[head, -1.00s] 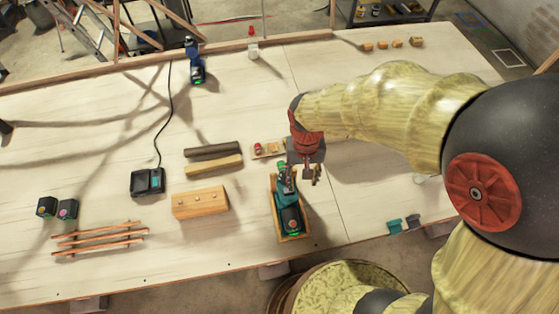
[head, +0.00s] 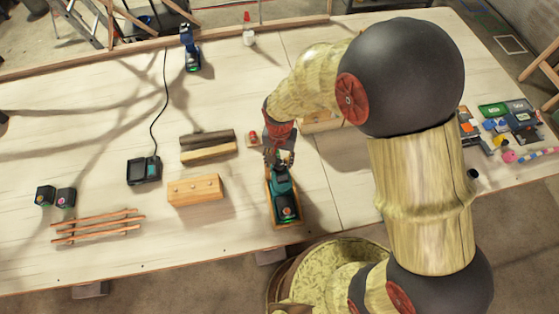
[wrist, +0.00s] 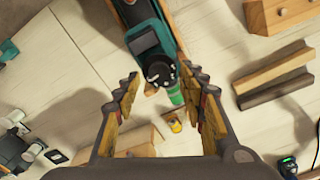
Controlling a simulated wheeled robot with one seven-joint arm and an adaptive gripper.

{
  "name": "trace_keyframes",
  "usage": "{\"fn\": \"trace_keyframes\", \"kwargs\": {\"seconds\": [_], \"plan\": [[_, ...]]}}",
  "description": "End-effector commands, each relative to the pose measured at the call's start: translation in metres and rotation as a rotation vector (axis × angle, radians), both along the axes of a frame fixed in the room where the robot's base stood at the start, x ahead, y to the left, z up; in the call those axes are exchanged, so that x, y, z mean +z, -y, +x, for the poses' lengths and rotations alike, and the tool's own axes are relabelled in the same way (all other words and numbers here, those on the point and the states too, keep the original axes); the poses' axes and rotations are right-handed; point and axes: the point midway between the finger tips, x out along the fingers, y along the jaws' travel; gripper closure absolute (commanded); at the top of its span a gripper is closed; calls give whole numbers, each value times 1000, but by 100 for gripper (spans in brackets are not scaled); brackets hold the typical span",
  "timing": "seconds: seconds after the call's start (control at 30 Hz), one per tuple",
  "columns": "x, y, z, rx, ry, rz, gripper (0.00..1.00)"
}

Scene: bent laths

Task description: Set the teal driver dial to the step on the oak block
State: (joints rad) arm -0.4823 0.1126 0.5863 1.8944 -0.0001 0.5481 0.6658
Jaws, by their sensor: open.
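The teal driver (head: 283,192) lies in a narrow wooden tray (head: 300,222) near the table's front edge. In the wrist view the driver (wrist: 145,30) shows from above, with a black dial (wrist: 160,71) and a bright green part beside it. My gripper (head: 278,158) is over the far end of the driver. In the wrist view my gripper's fingers (wrist: 163,80) are spread wide, with the dial between their tips; contact cannot be told. The dial's setting is too small to read. The oak block (head: 195,190) with small round marks stands left of the driver; its marks are unreadable.
Dark and light laths (head: 208,146) lie behind the block. A black charger (head: 144,171) with a cable, two dark batteries (head: 55,196) and a lath rack (head: 97,226) are at left. A blue driver (head: 190,50) stands at the back.

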Motion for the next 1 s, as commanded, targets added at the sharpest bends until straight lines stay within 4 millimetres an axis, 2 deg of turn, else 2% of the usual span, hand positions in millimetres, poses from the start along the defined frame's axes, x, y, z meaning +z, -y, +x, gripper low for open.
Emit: {"fn": "trace_keyframes", "kwargs": {"seconds": [0.13, 0.47, 1.0], "plan": [[-12, 0, 0, 0, -1, -1, 59], [-15, 0, 0, 1, 0, 0, 59], [-15, 0, 0, 1, 0, 0, 90]]}}
